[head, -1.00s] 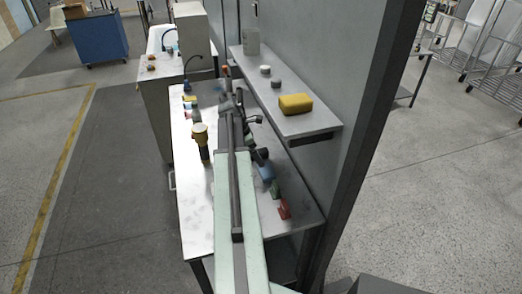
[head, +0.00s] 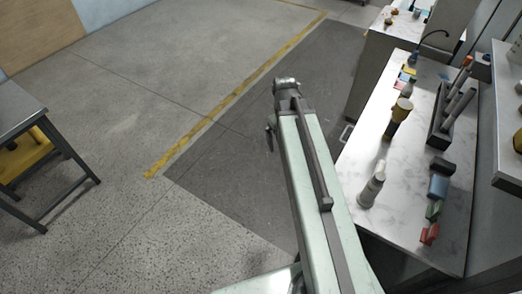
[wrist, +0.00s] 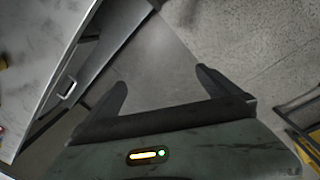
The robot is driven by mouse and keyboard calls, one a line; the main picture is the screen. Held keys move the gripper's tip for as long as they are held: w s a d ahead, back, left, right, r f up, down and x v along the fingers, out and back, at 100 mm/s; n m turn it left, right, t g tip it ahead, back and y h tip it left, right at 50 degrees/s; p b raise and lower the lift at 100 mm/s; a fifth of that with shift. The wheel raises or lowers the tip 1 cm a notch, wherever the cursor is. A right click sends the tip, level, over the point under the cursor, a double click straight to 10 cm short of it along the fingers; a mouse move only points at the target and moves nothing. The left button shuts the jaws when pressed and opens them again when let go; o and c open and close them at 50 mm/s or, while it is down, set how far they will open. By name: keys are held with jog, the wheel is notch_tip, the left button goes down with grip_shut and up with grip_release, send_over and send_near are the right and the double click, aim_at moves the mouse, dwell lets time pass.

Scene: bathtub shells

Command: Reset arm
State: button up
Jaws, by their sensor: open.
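My arm reaches forward over the floor, to the left of the marble-topped bench (head: 345,205). My gripper (wrist: 160,88) is open in the wrist view. Its two dark fingers stand apart with only bare floor (wrist: 150,55) between them. In the head view the arm's far end shows over the dark floor mat (head: 235,150), but the fingers are too small to make out clearly. The bench edge also shows at the left of the wrist view.
A shelf (head: 510,160) stands at right. A grey table (head: 22,115) stands at left. The floor between is clear.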

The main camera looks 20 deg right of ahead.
jog(key=s+a+m+y, duration=0.1)
jog(key=a, duration=1.2)
jog(key=shift+s+a+m, duration=0.2)
jog(key=shift+a+m, duration=0.05)
jog(key=shift+m, duration=0.15)
